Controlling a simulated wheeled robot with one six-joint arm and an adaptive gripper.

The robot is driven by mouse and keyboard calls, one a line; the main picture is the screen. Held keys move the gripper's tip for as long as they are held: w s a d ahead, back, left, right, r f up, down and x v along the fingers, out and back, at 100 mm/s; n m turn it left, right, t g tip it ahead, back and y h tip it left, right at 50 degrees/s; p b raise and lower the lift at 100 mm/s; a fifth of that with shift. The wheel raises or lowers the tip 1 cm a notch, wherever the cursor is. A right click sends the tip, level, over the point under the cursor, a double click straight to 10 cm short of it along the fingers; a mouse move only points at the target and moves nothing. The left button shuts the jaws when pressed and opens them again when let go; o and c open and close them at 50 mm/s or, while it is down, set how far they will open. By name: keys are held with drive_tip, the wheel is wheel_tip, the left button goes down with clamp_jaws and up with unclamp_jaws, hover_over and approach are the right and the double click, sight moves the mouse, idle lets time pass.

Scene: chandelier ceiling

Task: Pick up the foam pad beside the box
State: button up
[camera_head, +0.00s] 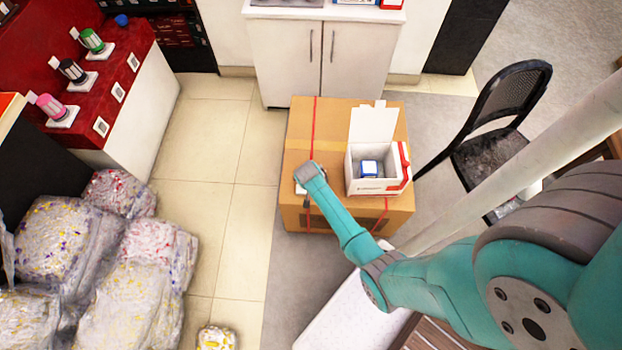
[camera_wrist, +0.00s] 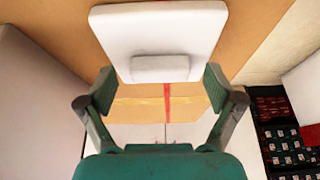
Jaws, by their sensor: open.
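The foam pad (camera_wrist: 160,25) is a white, flat, rounded square with a smaller white raised block (camera_wrist: 160,69) at its near edge in the wrist view. It lies on the brown cardboard box, and in the head view only a small white bit of it shows beside my arm's end. The white open box (camera_head: 365,185) stands to its right with a blue and white item (camera_head: 369,168) inside. My gripper (camera_wrist: 159,88) is open, with one finger on each side of the raised block, apart from it in the picture. Its fingers are mostly hidden in the head view.
The cardboard box (camera_head: 330,140) with red straps stands on the floor before a white cabinet (camera_head: 290,55). A black chair (camera_head: 500,120) is to the right. Plastic-wrapped bundles (camera_head: 100,260) lie to the left, and a red-topped counter (camera_head: 110,65) is behind them. Tiled floor (camera_head: 215,140) between is clear.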

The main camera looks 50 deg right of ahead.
drive_tip(key=shift+f, duration=0.1)
drive_tip(key=c, duration=0.9)
drive_tip(key=shift+c, duration=0.2)
